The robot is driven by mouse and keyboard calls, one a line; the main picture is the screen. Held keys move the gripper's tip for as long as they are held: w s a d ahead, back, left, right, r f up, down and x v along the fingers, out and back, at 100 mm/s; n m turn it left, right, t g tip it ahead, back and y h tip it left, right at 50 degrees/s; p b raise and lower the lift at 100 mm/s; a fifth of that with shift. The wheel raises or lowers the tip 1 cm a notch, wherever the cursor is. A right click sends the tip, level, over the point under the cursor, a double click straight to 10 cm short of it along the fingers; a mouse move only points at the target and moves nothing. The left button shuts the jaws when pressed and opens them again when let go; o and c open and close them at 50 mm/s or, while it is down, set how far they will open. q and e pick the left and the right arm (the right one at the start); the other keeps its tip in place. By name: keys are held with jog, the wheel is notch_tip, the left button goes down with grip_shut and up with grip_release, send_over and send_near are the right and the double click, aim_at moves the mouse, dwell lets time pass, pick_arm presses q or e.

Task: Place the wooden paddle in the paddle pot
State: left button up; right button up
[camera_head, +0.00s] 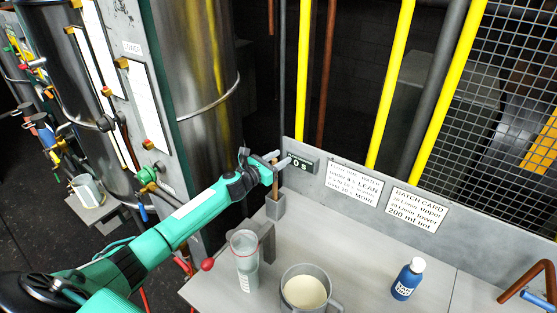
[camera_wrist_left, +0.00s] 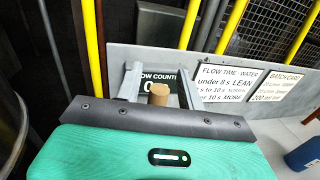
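The wooden paddle (camera_head: 275,190) stands upright, its lower end inside the small grey paddle pot (camera_head: 275,208) at the bench's back left corner. Its round top shows in the left wrist view (camera_wrist_left: 158,94). The pot is hidden in that view. My left gripper (camera_head: 278,163) is at the paddle's upper part, one finger on each side. In the left wrist view its fingers (camera_wrist_left: 160,82) look apart, with gaps beside the paddle top. Whether the paddle touches the pot's floor is hidden. My right gripper is not in view.
A clear cup (camera_head: 244,262) by a grey stand, a grey mug (camera_head: 305,290) of pale liquid and a blue bottle (camera_head: 407,279) stand on the bench (camera_head: 360,260). A back panel with a display (camera_head: 301,162) and cards rises close behind the pot. The bench's middle is clear.

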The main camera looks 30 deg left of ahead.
pick_arm(q)
jog(key=shift+p+v, duration=1.05)
jog(key=shift+v, duration=2.7)
